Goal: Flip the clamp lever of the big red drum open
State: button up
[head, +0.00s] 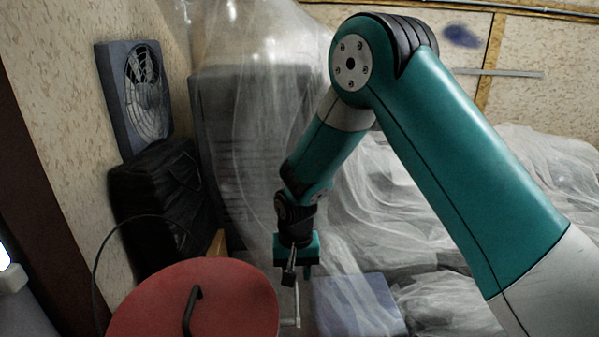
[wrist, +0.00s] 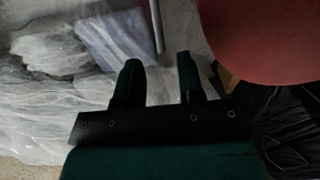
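The big red drum (head: 225,295) stands at the lower left of the head view, with a black handle (head: 188,310) on its lid. Its red top also shows at the upper right of the wrist view (wrist: 265,40). A thin grey lever (head: 298,312) stands upright beside the drum's right edge. In the wrist view the lever (wrist: 157,25) comes down from the top edge, in line with the gap between my fingers. My gripper (head: 298,272) is right of the drum, pointing down. Its fingers (wrist: 158,64) are apart, with nothing seen gripped. Whether they touch the lever I cannot tell.
A bluish box (head: 358,305) lies right of the lever. Plastic sheeting (head: 400,220) covers the floor and things behind. A black bag (head: 160,200) and a fan (head: 138,95) stand at the left wall. A thin dark hoop (head: 100,250) rises behind the drum.

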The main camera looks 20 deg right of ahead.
jog(key=s+a+r+n+p, duration=0.1)
jog(key=s+r+p, duration=0.2)
jog(key=r, duration=0.6)
jog(key=s+a+r+n+y+p, duration=0.1)
jog(key=s+r+p, duration=0.3)
jog(key=r, duration=0.6)
jog(key=s+a+r+n+y+p, duration=0.1)
jog(key=s+r+n+p, duration=0.1)
jog(key=r, duration=0.7)
jog(key=shift+s+r+n+p, duration=0.25)
jog(key=shift+s+n+p, duration=0.15)
jog(key=shift+s+p, duration=0.4)
jog(key=shift+w+a, duration=0.1)
jog(key=shift+w, duration=0.05)
jog(key=m+h+b, duration=0.2)
jog(key=m+b, duration=0.3)
jog(key=b, duration=0.6)
send_near(296, 290)
notch_tip(296, 290, down, 10)
jog(key=b, duration=0.3)
jog(key=shift+f, duration=0.25)
grip_shut()
